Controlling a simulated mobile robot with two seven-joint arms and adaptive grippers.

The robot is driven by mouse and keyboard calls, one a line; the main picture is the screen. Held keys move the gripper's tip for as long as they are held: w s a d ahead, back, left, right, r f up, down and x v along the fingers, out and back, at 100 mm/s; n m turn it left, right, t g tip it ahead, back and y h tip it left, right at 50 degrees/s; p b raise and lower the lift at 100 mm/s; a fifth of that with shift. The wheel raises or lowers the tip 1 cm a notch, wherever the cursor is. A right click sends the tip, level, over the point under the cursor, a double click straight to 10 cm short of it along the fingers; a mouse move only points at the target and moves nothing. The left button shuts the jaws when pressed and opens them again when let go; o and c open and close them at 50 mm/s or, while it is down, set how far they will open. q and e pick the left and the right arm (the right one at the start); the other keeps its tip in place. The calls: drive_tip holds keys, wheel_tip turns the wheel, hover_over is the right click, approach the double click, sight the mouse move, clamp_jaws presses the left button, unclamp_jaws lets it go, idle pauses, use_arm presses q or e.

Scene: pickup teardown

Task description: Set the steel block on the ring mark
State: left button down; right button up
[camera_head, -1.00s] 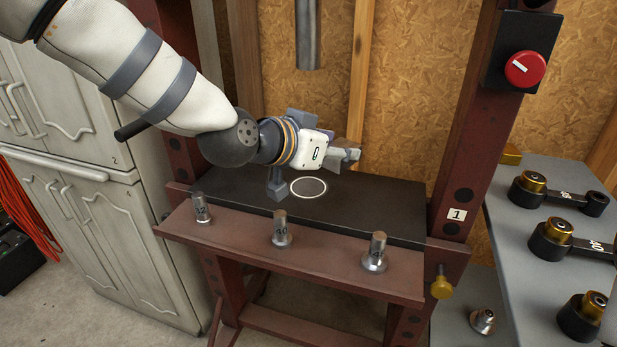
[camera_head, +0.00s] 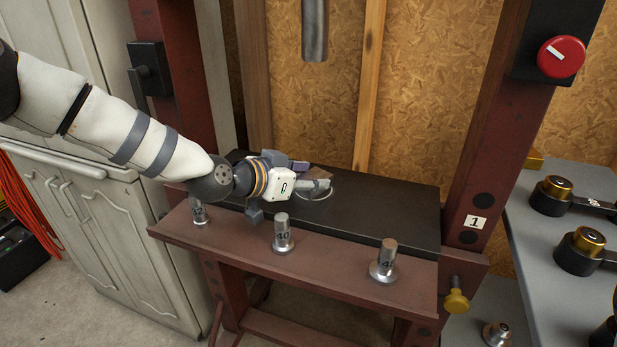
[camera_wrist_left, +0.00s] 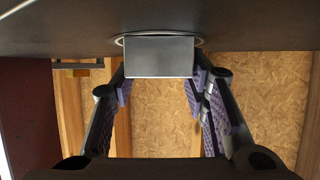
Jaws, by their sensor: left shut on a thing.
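The steel block (camera_wrist_left: 160,57) is a plain grey block between the fingers of my left gripper (camera_wrist_left: 160,82) in the left wrist view. My left gripper (camera_head: 318,183) is shut on it, low over the black plate (camera_head: 395,210). In the head view, the block (camera_head: 319,172) shows only partly behind the fingers. In the wrist view, the ring's edge (camera_wrist_left: 120,41) shows around the block's far side. I cannot tell whether the block touches the plate. My right gripper is not in view.
Several numbered steel pins, one marked 40 (camera_head: 283,235), stand on the red front ledge (camera_head: 330,275). A red post (camera_head: 490,150) with a red knob (camera_head: 561,57) rises at right. A grey bench (camera_head: 530,235) holds black tools. The plate's right part is clear.

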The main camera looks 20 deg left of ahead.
use_arm(q)
drive_tip(key=c, duration=0.9)
unclamp_jaws()
drive_tip(key=shift+c, duration=0.2)
drive_tip(key=p+v, duration=0.1)
drive_tip(key=v, duration=0.4)
drive_tip(key=r+p+v, duration=0.1)
drive_tip(key=v, duration=0.3)
drive_tip(key=shift+r+p, duration=0.25)
drive_tip(key=shift+p, duration=0.05)
drive_tip(key=shift+s+a, duration=0.25)
drive_tip(key=shift+s, duration=0.35)
drive_tip(key=shift+s+a, duration=0.3)
drive_tip(key=shift+s, duration=0.35)
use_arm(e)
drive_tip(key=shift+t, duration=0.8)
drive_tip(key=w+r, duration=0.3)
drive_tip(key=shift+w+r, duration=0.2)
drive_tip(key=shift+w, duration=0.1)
